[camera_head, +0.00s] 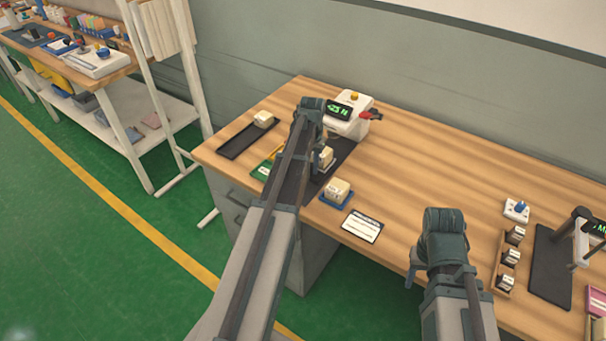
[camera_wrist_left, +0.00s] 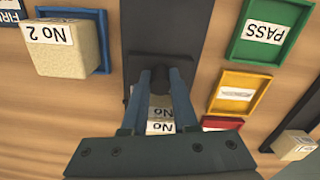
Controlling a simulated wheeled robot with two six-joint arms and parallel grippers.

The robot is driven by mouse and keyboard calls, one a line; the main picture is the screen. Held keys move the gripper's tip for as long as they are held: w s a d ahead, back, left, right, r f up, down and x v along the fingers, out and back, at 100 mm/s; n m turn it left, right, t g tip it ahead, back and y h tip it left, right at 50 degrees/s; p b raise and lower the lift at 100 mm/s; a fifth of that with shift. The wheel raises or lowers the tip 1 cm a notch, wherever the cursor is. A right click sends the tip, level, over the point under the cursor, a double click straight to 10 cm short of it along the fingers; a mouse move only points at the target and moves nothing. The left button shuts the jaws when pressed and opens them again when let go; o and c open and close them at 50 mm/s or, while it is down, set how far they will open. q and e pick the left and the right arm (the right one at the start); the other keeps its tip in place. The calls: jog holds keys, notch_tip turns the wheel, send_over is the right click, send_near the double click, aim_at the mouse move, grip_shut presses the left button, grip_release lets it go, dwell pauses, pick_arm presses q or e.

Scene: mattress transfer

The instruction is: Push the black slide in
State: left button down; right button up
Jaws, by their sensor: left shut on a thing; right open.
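The black slide (camera_wrist_left: 165,25) is a flat dark strip in the left wrist view, with a dark knob (camera_wrist_left: 162,68) standing on it. My left gripper (camera_wrist_left: 161,76) is shut on this knob. A pale block labelled "No" (camera_wrist_left: 160,112) shows between the fingers; the rest of it is hidden. In the head view the slide (camera_head: 341,150) lies by the white tester (camera_head: 350,122), whose display is lit green, and my left arm (camera_head: 312,112) covers the fingertips. My right gripper (camera_head: 442,238) is over the table's front edge, empty as far as I see, its fingers mostly hidden.
A "No 2" block (camera_wrist_left: 65,48) sits on a blue tray (camera_wrist_left: 104,45). Green PASS (camera_wrist_left: 238,55), yellow (camera_wrist_left: 219,101) and red (camera_wrist_left: 238,123) trays lie opposite. A label card (camera_head: 362,227) lies in front. Small labelled items (camera_head: 510,257) stand right; the middle table is clear.

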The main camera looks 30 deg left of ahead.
pick_arm(q)
jog(key=w, duration=0.4)
jog(key=shift+d, duration=0.15)
jog(key=shift+s, duration=0.15)
jog(key=c, duration=0.7)
grip_release()
jog(key=shift+r, duration=0.1)
notch_tip(320, 180, up, 14)
jog(key=p, duration=1.3)
jog(key=shift+f+p, duration=0.2)
jog(key=shift+p, duration=0.2)
